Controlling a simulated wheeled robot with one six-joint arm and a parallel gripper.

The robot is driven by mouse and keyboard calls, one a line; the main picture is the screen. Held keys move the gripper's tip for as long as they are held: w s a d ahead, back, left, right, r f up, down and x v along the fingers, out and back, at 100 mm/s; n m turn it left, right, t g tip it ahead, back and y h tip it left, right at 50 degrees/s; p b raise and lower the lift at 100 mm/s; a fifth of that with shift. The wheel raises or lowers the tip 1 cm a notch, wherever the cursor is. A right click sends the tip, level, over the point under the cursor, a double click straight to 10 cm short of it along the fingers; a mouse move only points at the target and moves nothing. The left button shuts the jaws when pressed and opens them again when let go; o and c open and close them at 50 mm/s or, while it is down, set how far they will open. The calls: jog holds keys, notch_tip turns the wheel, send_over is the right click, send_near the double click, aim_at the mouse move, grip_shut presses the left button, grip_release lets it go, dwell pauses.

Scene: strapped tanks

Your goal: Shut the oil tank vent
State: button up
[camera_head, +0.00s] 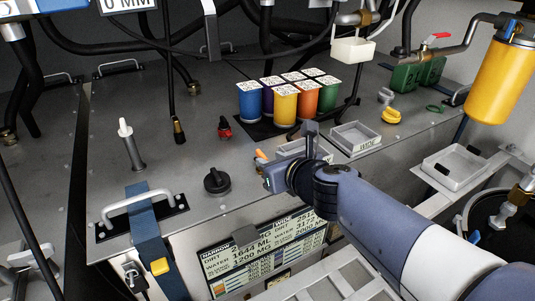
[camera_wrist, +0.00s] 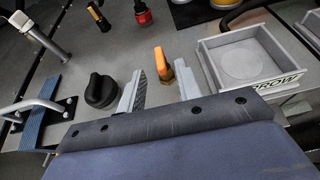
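A small orange lever on a brass-coloured fitting (camera_wrist: 163,66) stands on the grey tank top. Its orange tip also shows in the head view (camera_head: 260,153). It looks like a small vent valve, but I see no label naming it. My gripper (camera_wrist: 160,78) is open, with one finger on each side of the lever. The fingers look apart from it, though the depth is hard to tell. In the head view my gripper (camera_head: 272,172) is low over the tank top and hides most of the fitting. A black round knob cap (camera_head: 216,181) is left of my gripper.
A grey tray (camera_wrist: 250,58) is close to the right finger. A red fitting (camera_head: 225,129) and coloured canisters (camera_head: 285,103) stand behind. A white-topped dipstick-like handle (camera_head: 128,143), a metal handle (camera_head: 137,203) and a blue strap (camera_head: 150,240) are left.

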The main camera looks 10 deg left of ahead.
aim_at(264, 156)
jog(key=p+v, duration=0.2)
jog(key=v, duration=0.5)
jog(key=shift+p, duration=0.3)
jog(key=shift+s, duration=0.15)
jog(key=b+x, duration=0.4)
jog(key=x, duration=0.6)
jog(key=shift+w+a+f+b, duration=0.1)
jog(key=shift+w+a+b, duration=0.1)
jog(key=shift+w+b, duration=0.15)
